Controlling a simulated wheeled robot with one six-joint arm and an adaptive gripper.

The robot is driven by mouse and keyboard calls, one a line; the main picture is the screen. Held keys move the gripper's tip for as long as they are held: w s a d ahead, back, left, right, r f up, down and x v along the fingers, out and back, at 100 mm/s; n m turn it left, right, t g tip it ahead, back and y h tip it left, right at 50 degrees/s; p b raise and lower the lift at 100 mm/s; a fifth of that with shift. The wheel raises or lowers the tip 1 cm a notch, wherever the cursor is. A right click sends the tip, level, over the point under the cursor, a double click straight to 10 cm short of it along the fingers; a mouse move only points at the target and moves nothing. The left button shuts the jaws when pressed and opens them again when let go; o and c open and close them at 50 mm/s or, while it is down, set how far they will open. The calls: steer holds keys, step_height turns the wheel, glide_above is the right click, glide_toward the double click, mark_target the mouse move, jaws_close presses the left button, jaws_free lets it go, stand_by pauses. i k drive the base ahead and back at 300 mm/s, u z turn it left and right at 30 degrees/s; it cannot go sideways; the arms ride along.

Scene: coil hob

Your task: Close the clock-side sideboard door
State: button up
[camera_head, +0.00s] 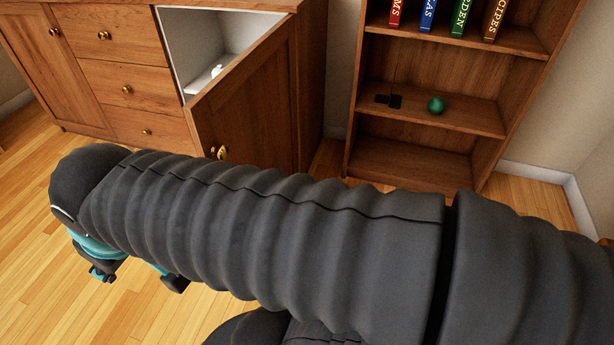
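The wooden sideboard (130,85) stands at the upper left. Its right door (245,115) is ajar, swung out toward me, with a brass knob (222,153) near its lower left. The white interior (195,35) shows behind it, with a small white object (217,70) inside. The door's lower part is hidden behind my arm. No clock is in view, so I cannot tell which side is the clock side. My gripper (138,279) is at the lower left, partly hidden under my arm, over the floor. Its teal and black fingers look spread apart and empty, away from the door.
The sideboard's left door (45,60) and several drawers (128,85) are shut. An open bookcase (430,75) to the right holds several books, a green ball (436,105) and a small black object (388,101). Wooden floor (50,240) is clear at the left.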

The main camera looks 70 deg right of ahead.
mark_target(247, 114)
steer(key=z, duration=1.9)
steer(key=k, duration=1.05)
steer(key=z, duration=0.3)
